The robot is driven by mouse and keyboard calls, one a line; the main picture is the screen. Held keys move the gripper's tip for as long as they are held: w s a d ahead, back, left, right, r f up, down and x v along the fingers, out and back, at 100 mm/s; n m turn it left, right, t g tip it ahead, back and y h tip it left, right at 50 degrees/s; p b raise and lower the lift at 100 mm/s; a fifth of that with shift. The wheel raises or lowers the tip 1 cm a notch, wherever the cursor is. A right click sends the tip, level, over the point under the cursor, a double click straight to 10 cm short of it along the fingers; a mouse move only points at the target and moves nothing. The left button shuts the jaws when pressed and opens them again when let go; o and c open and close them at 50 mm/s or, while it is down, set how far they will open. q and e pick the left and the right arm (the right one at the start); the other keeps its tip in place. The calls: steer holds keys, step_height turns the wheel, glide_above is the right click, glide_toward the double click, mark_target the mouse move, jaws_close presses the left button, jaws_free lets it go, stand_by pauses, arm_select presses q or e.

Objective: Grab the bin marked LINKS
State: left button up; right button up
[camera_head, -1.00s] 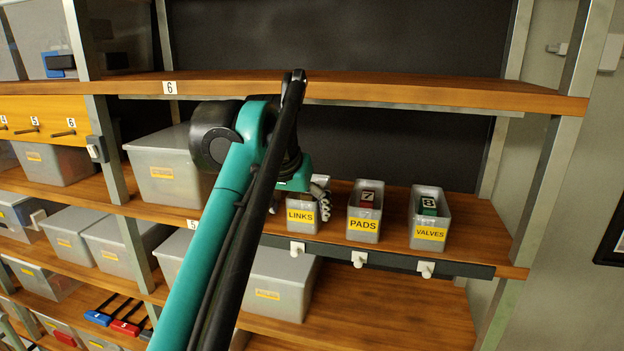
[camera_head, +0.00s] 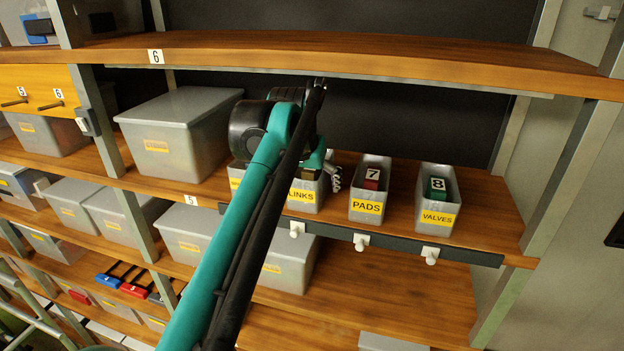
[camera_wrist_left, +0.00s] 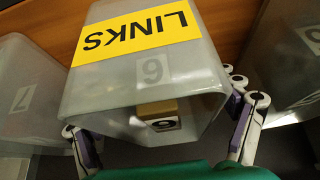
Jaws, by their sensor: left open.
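The LINKS bin (camera_head: 303,199) is a small translucent grey box with a yellow label. It stands on the middle shelf, left of the PADS bin (camera_head: 367,205), partly hidden behind my left arm. In the left wrist view the LINKS bin (camera_wrist_left: 150,85) appears upside down, with a block marked 6 inside. My left gripper (camera_wrist_left: 155,105) is open, with one finger on each side of this bin; I cannot tell whether they touch it. In the head view my left gripper (camera_head: 330,172) is mostly hidden; some fingers show at the bin's right side. My right gripper is not in view.
The VALVES bin (camera_head: 437,200) stands right of PADS. A large lidded grey box (camera_head: 175,140) is to the left. The upper shelf board (camera_head: 330,52) runs just above my left wrist. White knobs (camera_head: 361,242) line the shelf's front rail.

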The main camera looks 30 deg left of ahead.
arm_select(q)
steer(key=shift+s+d+r, duration=0.1)
steer(key=shift+s+r, duration=0.05)
steer(key=shift+s, duration=0.3)
steer(key=shift+w, duration=0.2)
steer(key=c, duration=1.3)
steer(key=shift+r, duration=0.15)
